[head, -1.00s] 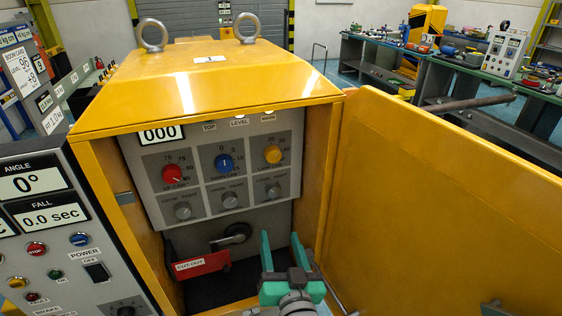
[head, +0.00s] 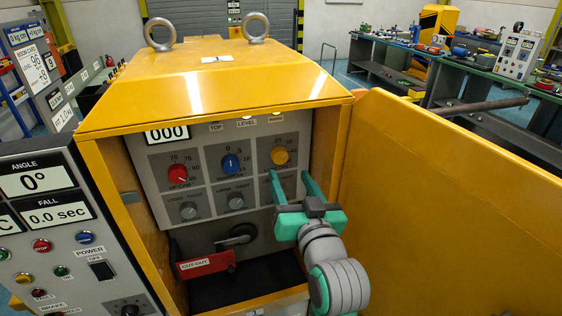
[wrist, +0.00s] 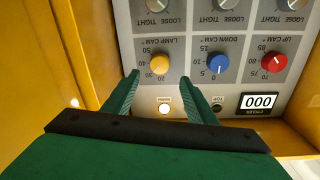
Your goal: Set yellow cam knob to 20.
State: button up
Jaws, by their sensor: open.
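The yellow cam knob (head: 279,156) is at the upper right of the grey panel inside the yellow cabinet. In the wrist view, which shows the panel upside down, the yellow knob (wrist: 160,64) is marked LAMP CAM, with a scale from 20 to 50. Its exact setting is too small to read. My gripper (head: 290,173) is open and empty, with its green fingers pointing at the panel just below the yellow knob in the head view. In the wrist view, my gripper's fingertips (wrist: 160,79) lie either side of the knob's line. Contact is not visible.
A blue knob (head: 231,164) and a red knob (head: 178,174) sit left of the yellow one. Loose/tight knobs (head: 188,211) are below. The cabinet door (head: 440,210) stands open at the right.

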aim_at(281, 158)
jog(key=x, duration=0.8)
jog(key=shift+c, duration=0.9)
jog(key=shift+s, duration=0.1)
jog(key=c, duration=0.9)
